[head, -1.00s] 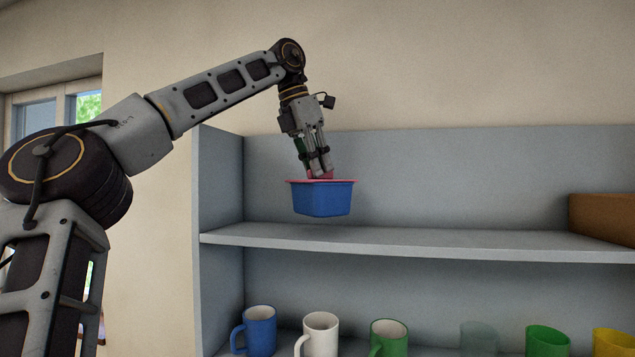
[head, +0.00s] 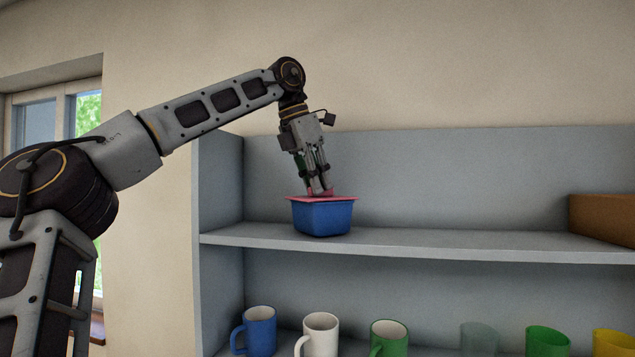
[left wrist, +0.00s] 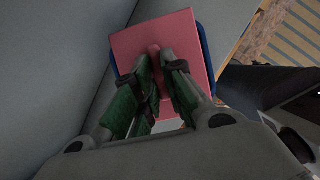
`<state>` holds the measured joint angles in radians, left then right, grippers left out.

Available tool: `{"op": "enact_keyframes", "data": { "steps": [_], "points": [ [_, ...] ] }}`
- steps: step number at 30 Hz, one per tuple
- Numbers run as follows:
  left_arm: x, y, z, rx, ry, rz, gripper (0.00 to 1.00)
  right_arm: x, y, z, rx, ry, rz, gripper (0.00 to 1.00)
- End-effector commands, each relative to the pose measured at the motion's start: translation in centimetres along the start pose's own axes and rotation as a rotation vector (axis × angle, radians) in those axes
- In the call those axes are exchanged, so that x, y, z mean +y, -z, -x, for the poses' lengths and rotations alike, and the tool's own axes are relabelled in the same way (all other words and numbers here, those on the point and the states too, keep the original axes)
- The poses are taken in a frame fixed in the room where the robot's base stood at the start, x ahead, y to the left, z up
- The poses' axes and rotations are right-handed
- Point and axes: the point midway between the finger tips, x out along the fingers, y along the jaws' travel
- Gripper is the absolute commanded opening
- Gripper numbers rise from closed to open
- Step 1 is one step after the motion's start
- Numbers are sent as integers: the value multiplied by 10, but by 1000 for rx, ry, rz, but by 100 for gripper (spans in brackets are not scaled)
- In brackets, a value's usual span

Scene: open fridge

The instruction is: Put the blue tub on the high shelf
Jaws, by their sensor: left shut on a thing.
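The blue tub (head: 322,218) has a pink-red lid (head: 345,199) and is upright at the high shelf (head: 430,241), toward its left end. Its base appears at the level of the shelf board; I cannot tell for sure whether it touches. My left gripper (head: 319,191) comes down from above and is shut on the knob at the middle of the lid. In the left wrist view the lid (left wrist: 190,40) lies beneath the fingers (left wrist: 160,75), with a blue rim of the tub (left wrist: 206,50) at its edges. My right gripper is not in view.
A brown box (head: 602,218) stands at the right end of the high shelf. The board between it and the tub is clear. The shelf's left side wall (head: 218,185) is close to the tub. Several mugs and cups, including a white mug (head: 320,335), stand on the lower shelf.

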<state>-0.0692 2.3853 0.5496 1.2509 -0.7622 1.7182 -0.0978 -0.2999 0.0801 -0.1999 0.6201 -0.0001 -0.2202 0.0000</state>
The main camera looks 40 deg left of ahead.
Motion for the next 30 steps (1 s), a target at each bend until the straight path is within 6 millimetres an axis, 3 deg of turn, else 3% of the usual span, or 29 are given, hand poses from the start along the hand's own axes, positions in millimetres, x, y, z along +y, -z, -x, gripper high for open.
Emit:
{"op": "enact_keyframes", "data": {
  "steps": [15,16,20,30],
  "points": [
    [0,2,-3,-2,0,1,0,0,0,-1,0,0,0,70],
    [0,2,-3,-1,0,1,15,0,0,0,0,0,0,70],
    [0,2,-3,-1,0,1,32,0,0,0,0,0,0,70],
    [0,1,-3,-1,0,1,33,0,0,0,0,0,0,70]
  ]
}}
